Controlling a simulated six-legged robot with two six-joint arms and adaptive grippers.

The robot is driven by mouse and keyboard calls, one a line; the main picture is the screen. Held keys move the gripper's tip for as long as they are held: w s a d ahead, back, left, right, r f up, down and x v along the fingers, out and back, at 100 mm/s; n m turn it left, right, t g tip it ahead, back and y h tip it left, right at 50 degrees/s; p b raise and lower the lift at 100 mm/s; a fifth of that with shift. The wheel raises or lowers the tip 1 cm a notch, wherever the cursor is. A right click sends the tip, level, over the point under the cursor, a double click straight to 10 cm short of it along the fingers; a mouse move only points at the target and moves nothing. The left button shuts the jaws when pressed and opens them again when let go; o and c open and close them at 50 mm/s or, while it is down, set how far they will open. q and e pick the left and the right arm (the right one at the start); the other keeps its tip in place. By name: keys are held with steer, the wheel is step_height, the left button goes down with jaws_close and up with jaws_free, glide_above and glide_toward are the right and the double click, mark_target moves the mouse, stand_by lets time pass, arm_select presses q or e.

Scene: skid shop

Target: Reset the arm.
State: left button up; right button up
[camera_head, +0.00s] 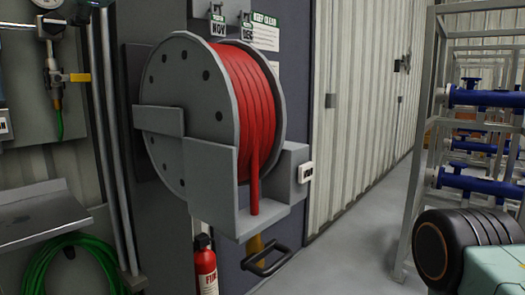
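Neither of my grippers shows in the head view, and no arm reaches in from the left or the right. The task names no object. The nearest large thing is a grey hose reel (185,110) on a dark column, wound with red hose (250,95). The hose end runs down through a grey guide bracket (240,190) to a yellow nozzle with a black handle (265,258). A black rounded part and a pale green part at the lower right may be mine; I cannot tell.
A red fire extinguisher (204,268) stands below the reel. A coiled green hose (70,262) and a grey shelf (40,215) are at the left. A metal rack (416,150) holds blue pipe fittings (482,98) at the right. Bare floor (350,235) lies between.

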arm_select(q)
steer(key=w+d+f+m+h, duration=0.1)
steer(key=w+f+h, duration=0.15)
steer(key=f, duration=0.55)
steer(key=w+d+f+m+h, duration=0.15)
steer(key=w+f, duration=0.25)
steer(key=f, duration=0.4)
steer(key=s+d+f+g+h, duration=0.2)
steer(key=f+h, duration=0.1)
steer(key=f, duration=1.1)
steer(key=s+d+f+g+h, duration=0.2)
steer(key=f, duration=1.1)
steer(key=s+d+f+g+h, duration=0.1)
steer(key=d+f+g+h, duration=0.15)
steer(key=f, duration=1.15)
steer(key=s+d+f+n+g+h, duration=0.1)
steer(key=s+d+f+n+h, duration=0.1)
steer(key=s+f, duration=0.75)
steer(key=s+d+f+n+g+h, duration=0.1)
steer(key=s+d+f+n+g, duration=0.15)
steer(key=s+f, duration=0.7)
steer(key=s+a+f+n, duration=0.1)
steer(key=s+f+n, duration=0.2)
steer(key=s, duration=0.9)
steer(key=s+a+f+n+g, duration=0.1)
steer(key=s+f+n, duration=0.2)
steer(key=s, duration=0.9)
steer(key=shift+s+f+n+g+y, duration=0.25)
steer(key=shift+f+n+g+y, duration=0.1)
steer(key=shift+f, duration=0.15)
